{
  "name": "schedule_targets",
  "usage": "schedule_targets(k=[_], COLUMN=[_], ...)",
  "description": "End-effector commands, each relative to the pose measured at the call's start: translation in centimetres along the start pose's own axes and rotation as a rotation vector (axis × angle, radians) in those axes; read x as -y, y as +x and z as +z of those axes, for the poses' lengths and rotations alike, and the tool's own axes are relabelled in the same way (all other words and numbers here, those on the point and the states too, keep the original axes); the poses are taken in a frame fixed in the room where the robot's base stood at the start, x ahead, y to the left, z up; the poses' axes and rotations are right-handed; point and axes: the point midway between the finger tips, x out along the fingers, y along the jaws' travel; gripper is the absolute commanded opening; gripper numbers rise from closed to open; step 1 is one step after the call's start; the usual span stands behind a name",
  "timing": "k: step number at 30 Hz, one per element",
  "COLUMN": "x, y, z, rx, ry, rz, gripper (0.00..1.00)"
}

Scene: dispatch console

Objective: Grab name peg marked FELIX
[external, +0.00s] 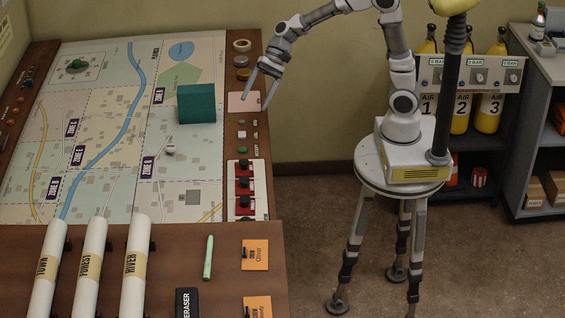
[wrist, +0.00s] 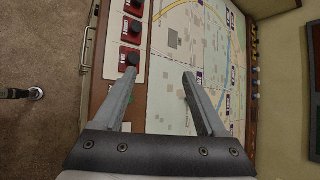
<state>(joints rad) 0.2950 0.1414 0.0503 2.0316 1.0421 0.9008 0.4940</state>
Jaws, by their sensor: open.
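No name FELIX can be read in either view, so I cannot tell which piece is that peg. Small pieces on the map table include a pale round one (external: 170,150) on the map, a green one (external: 78,64) at its far left, and a white one (external: 242,134) on the right wooden rim. My gripper (external: 256,100) is open and empty, above the right rim near a pale pink pad (external: 238,103). In the wrist view my gripper (wrist: 158,73) has its fingers spread over the map edge, nothing between them.
Red switches (external: 243,186) line the right rim. White rolled maps (external: 90,262), a green marker (external: 208,257), an eraser (external: 188,303) and orange cards (external: 255,254) lie in front. Small pieces (external: 20,99) sit on the left rim.

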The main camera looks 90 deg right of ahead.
Motion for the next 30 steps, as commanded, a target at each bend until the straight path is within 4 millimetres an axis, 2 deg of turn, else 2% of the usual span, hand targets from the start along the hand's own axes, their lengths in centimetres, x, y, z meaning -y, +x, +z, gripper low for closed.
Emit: schedule_targets(k=[1,5,9,12,15,19,23,30], x=[0.7,2.8,4.6,5.4,5.8,6.0,6.3,8.2], y=[1.5,4.1,6.5,7.7,8.3,8.7,9.5,14.0], z=[-2.1,-6.7,-12.3,-15.9,-18.3,-19.8,-20.2,-20.0], rx=[0.022,0.079,0.141,0.18,0.206,0.224,0.231,0.23], ry=[0.101,0.353,0.619,0.775,0.877,0.942,0.961,0.958], rz=[-0.03,-0.122,-0.225,-0.29,-0.334,-0.363,-0.37,-0.367], gripper=[0.74,0.74,0.74,0.74,0.74,0.74,0.74,0.74])
